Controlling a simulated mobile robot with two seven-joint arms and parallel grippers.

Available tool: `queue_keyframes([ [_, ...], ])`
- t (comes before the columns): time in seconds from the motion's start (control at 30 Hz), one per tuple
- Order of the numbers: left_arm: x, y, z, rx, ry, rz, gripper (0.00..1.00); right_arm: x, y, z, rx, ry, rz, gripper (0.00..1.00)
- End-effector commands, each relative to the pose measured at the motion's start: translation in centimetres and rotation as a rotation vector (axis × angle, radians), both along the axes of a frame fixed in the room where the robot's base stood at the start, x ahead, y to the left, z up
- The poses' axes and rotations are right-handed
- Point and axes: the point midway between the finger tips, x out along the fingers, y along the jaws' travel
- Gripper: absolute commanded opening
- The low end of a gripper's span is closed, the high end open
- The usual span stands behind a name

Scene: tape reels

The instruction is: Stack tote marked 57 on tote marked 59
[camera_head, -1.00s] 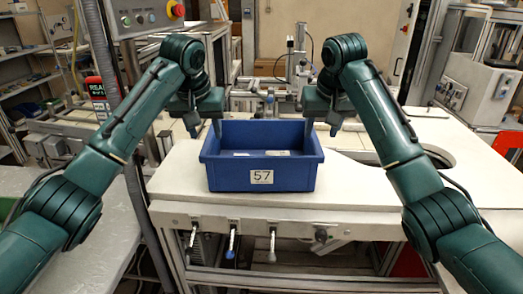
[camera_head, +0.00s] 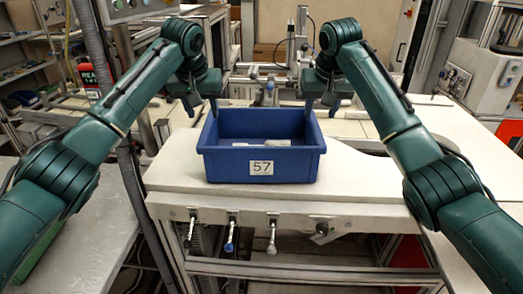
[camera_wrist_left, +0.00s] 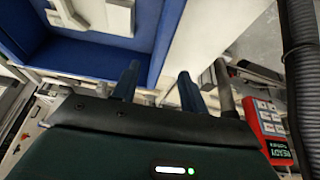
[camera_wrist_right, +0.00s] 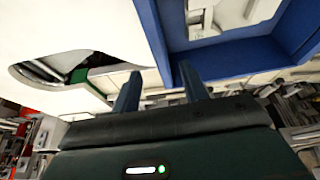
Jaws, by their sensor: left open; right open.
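The blue tote marked 57 (camera_head: 261,181) stands upright on the white table, its label facing me. A few pale items lie inside it. My left gripper (camera_head: 203,106) is open at the tote's left wall; in the left wrist view its fingers (camera_wrist_left: 156,86) lie on either side of that wall (camera_wrist_left: 170,35). My right gripper (camera_head: 321,102) is open at the right wall; in the right wrist view its fingers (camera_wrist_right: 158,90) lie on either side of that wall (camera_wrist_right: 153,35). Whether the fingers touch the walls I cannot tell. I see no label marked 59.
The white table (camera_head: 180,170) is clear left and right of the tote, with lever handles along its front edge. A cut-out opens at the right. A grey surface (camera_head: 70,240) lies at lower left. A small blue bin (camera_head: 22,98) shows at far left, without a readable label.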

Motion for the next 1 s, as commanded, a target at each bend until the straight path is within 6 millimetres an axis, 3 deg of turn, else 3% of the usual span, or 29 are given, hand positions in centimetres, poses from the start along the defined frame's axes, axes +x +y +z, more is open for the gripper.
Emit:
queue_keyframes([
  [0.2, 1.5, 0.0, -3.8, 0.001, 0.003, 0.001, 0.44, 1.5, 0.0, -3.8, -0.001, 0.003, 0.001, 0.44],
  [0.4, 2.4, -0.1, -5.8, 0.000, 0.000, -0.001, 0.44, 2.4, 0.0, -5.8, 0.000, 0.001, 0.001, 0.44],
  [0.8, 2.7, -0.1, -6.4, 0.000, -0.001, 0.000, 0.44, 2.7, 0.0, -6.4, 0.001, -0.001, 0.001, 0.44],
  [1.0, 2.7, 0.0, -6.4, 0.000, -0.001, 0.000, 0.29, 2.7, 0.0, -6.4, 0.001, -0.001, 0.001, 0.29],
])
